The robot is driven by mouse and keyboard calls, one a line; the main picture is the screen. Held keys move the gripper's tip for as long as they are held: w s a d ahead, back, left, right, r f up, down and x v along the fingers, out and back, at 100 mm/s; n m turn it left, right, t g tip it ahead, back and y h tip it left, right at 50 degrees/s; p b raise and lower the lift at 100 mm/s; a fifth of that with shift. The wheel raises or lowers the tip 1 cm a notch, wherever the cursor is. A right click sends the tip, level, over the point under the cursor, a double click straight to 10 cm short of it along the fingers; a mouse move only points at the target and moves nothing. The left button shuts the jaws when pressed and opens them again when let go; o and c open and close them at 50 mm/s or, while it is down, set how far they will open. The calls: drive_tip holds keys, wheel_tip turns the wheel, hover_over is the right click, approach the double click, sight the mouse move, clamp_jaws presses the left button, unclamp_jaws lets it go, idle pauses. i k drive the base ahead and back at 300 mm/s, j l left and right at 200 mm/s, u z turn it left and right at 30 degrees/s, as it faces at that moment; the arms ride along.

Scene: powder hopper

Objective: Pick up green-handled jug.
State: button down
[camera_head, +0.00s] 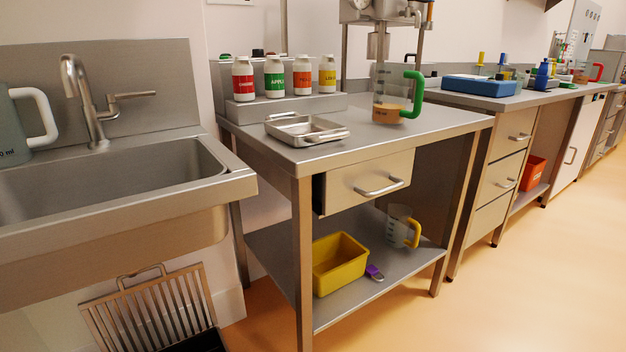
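The green-handled jug (391,96) stands upright on the steel table (345,146), near its back right. It is clear, with orange-brown contents in its lower part. Its green handle (415,92) points to the right. A steel hopper (379,47) hangs directly above the jug, its spout at or just above the rim; I cannot tell whether they touch. My gripper is not in view.
A metal tray (305,130) and several labelled bottles on a raised ledge (285,106) share the tabletop. A yellow bin (340,263) and yellow-handled jug (400,229) sit on the lower shelf. A sink (110,184) stands left. The orange floor (520,280) at right is clear.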

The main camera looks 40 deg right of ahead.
sight(391, 81)
drive_tip(key=z, duration=1.1)
